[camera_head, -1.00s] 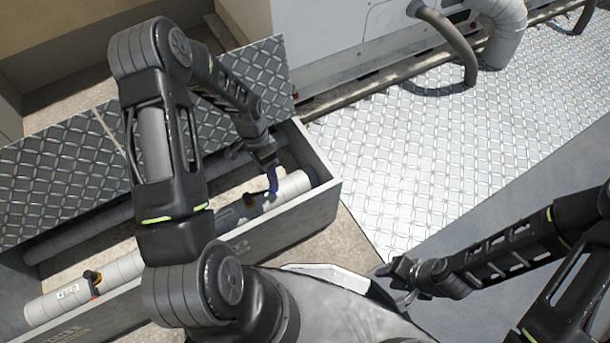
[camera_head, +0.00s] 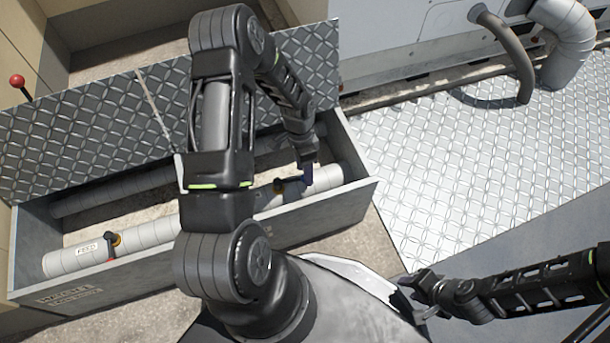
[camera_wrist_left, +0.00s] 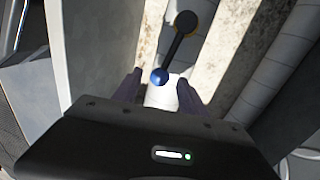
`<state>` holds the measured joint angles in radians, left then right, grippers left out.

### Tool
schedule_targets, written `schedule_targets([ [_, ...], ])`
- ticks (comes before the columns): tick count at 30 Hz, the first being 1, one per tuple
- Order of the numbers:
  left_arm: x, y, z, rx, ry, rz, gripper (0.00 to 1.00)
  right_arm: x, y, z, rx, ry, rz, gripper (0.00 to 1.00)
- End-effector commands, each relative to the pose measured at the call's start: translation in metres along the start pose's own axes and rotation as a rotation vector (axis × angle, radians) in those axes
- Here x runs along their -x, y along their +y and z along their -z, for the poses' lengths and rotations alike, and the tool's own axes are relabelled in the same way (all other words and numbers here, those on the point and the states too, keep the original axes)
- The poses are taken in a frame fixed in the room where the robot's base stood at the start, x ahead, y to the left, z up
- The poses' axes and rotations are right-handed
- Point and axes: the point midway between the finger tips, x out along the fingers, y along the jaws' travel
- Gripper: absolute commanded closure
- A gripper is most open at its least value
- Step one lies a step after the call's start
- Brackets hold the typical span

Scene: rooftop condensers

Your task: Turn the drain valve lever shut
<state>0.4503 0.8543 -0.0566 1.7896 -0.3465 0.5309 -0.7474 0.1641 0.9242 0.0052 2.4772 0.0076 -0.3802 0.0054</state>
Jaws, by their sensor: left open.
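The drain valve lever, a black bar with a blue ball tip, shows in the left wrist view (camera_wrist_left: 174,48). Its yellow-rimmed pivot is at the top of that view. In the head view the lever (camera_head: 291,182) sits on a pale pipe at the right part of the open trench, partly hidden by my gripper. My left gripper (camera_head: 307,178) is open and points down at the lever. In the wrist view its two fingers (camera_wrist_left: 160,88) stand on either side of the blue ball; I cannot tell whether they touch it. My right gripper (camera_head: 418,292) hangs away at lower right, its jaws unclear.
Another valve (camera_head: 112,244) sits on the pipe labelled FEED at left. Trench walls (camera_head: 360,190) surround the pipes. A raised tread-plate cover (camera_head: 85,135) stands behind, with a red-knobbed rod (camera_head: 17,81) at far left. Open tread-plate floor (camera_head: 470,170) lies right.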

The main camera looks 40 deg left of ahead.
Motion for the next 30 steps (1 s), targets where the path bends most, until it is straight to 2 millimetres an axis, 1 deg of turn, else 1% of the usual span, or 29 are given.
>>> schedule_targets([
  [1,-0.0088,-0.0002,0.0,0.0,-0.001,-0.001,0.5,-0.0047,0.0014,0.0001,0.0,0.001,0.0,0.64],
  [4,-0.0159,0.0,0.0,0.0,-0.001,-0.001,0.5,-0.0069,0.002,0.0005,0.0,0.003,0.0,0.64],
  [14,-0.0176,-0.0001,0.0002,0.0,0.0,0.001,0.51,-0.0068,0.0018,0.0007,0.0,0.003,0.0,0.64],
  [30,-0.0175,-0.0001,0.0001,0.0,0.0,0.0,0.95,-0.0068,0.0019,0.0006,0.0,0.003,0.0,0.64],
])
